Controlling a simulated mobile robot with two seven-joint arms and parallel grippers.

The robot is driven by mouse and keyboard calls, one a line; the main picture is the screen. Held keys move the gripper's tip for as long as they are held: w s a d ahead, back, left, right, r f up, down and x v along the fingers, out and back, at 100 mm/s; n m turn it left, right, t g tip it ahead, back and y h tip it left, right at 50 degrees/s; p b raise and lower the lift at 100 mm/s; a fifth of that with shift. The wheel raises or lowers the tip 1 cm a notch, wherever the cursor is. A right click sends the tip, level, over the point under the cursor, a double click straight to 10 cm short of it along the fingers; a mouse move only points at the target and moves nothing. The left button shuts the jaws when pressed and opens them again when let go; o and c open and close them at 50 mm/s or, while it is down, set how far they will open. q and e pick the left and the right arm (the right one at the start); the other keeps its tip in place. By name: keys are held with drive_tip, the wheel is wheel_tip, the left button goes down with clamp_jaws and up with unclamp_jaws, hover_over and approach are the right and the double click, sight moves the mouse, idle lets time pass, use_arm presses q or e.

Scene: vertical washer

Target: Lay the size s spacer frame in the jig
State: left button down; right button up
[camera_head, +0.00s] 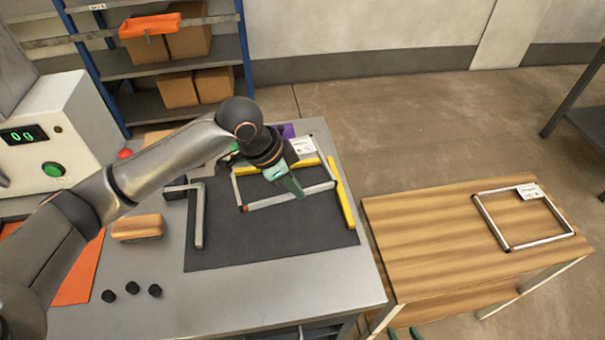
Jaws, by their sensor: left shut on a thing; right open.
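A silver spacer frame (262,203) with dark corners and a white label hangs over or rests on the dark mat (270,245) of the bench; I cannot tell which. My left gripper (297,190) is shut on its near bar. A yellow bar (346,205) lies along the mat's right side, and another yellow strip (247,170) runs behind the frame; they look like the jig's stops. A second spacer frame (545,240) with a white label lies on the wooden table. The label sizes are unreadable. My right gripper (403,334) shows only its green fingertips at the bottom edge, open.
A grey L-shaped bar (199,220) lies on the mat's left. A wood-topped block (138,228), several black knobs (132,287) and an orange mat (78,275) are further left. A scale display (24,135) stands behind. The wooden table (425,230) is mostly clear on its left.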

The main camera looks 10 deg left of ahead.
use_arm(q)
drive_tip(key=shift+w+d+r+m, duration=0.1)
drive_tip(key=shift+w+d+m, duration=0.45)
drive_tip(key=shift+m, duration=0.15)
drive_tip(key=shift+d+f+g, duration=0.1)
drive_tip(key=shift+f+g, duration=0.15)
drive_tip(key=shift+g, duration=0.05)
hover_over(308, 218)
drive_tip(key=s+a, duration=0.1)
wheel_tip(308, 218, down, 5)
drive_tip(key=shift+r, duration=0.2)
wheel_tip(308, 218, down, 3)
drive_tip(key=b, duration=0.3)
drive_tip(key=shift+f+b, duration=0.55)
drive_tip(key=shift+f, duration=0.65)
drive_tip(key=shift+f+p, duration=0.15)
drive_tip(key=shift+p, duration=0.2)
drive_tip(key=shift+w+a+p, duration=0.15)
drive_tip(key=shift+w+p, duration=0.1)
drive_tip(key=shift+p, duration=0.05)
